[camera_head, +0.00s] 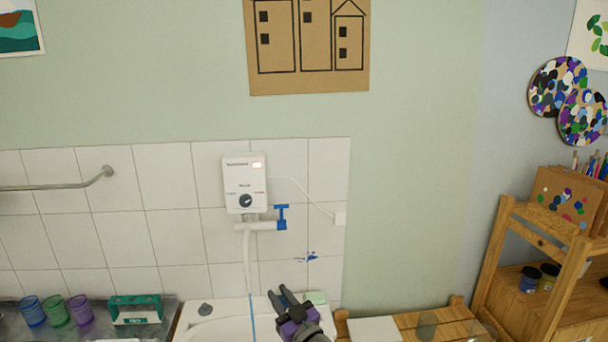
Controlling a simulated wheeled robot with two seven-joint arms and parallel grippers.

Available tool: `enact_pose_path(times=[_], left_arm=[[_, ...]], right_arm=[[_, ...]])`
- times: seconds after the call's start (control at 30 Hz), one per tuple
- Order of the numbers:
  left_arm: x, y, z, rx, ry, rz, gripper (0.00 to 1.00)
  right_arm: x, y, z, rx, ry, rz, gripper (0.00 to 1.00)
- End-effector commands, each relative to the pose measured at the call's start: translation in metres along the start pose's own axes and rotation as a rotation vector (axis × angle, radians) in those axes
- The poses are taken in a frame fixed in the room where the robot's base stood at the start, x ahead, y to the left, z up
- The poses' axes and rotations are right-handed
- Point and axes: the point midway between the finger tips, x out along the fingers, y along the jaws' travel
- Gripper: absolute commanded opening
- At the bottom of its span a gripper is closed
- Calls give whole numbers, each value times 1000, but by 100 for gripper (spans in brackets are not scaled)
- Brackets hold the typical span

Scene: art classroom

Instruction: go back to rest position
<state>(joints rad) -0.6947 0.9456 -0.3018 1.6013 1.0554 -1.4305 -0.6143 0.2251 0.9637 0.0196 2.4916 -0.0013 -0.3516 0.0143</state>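Coloured cups (56,311) and a green holder (135,309) stand at left. A wooden bench (440,322) and shelf (545,251) are at right.

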Motion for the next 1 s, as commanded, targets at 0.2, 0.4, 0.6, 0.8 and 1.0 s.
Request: enact_pose_path(times=[0.2,0.4,0.6,0.8,1.0], left_arm=[[9,-24,82,65,-176,120,24],[-14,-68,188,116,-476,256,24],[-94,-138,290,126,-916,372,24],[-212,-209,336,89,-1380,435,24],[-328,-263,324,34,-1792,473,24]], right_arm=[[0,0,0,-1,1,0,70],[0,0,0,0,0,0,70],[0,0,0,0,1,0,70],[0,0,0,0,0,0,70],[0,0,0,0,0,0,70]])
